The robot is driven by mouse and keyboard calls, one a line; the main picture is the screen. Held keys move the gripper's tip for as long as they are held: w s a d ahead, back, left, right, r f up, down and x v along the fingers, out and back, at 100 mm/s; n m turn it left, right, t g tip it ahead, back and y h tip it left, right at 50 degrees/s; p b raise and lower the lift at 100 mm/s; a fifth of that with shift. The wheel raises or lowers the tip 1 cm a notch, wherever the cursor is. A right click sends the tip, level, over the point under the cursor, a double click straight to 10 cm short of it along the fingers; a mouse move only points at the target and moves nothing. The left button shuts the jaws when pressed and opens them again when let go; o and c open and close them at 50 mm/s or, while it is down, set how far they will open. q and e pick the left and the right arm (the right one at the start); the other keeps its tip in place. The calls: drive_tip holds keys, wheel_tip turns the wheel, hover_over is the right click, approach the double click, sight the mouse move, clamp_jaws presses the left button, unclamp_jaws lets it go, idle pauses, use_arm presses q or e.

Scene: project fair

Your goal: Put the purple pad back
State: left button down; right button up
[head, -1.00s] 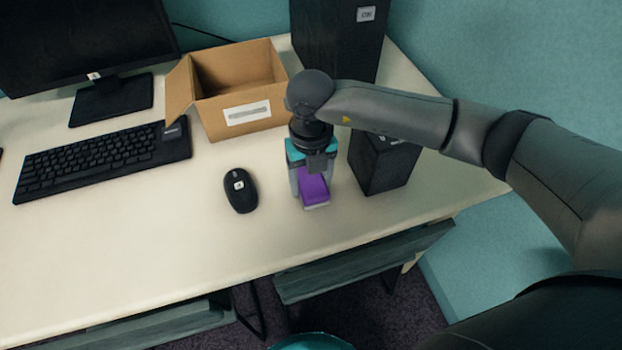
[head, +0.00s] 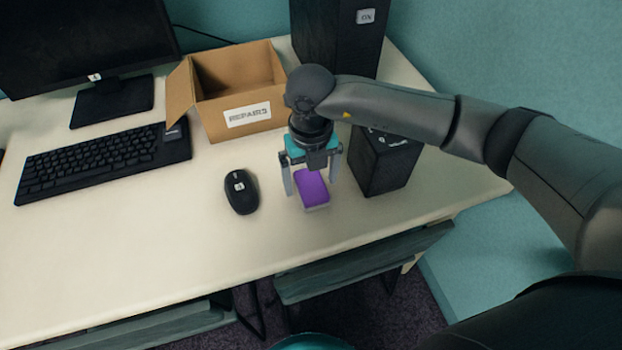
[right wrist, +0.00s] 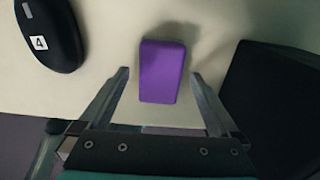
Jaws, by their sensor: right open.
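The purple pad (head: 313,184) lies on the white desk, to the right of the mouse. A pale edge shows along its near side. It also shows in the right wrist view (right wrist: 162,62), flat and whole. My right gripper (head: 311,186) is open above the pad, with one finger on each side. In the right wrist view the fingers (right wrist: 160,76) stand apart with gaps between them and the pad. My left gripper is not in view.
A black mouse (head: 240,191) lies left of the pad. A small black box (head: 384,165) stands close on the right. Behind are an open cardboard box (head: 215,112) labelled for repairs and a tall dark case (head: 338,38). A keyboard (head: 95,162) and monitor (head: 75,40) are left.

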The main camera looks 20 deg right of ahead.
sight(311, 183)
wheel_tip(311, 183, up, 6)
drive_tip(key=shift+r+p, duration=0.2)
drive_tip(key=shift+p, duration=0.7)
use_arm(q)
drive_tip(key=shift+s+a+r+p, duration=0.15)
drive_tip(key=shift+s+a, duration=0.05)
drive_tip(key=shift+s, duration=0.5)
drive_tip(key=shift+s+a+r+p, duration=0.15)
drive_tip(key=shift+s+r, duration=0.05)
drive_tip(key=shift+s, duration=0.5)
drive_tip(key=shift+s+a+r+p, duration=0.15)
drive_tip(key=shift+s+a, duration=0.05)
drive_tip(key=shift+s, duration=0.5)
use_arm(e)
drive_tip(key=shift+r, duration=2.2)
drive_tip(key=shift+s, duration=0.1)
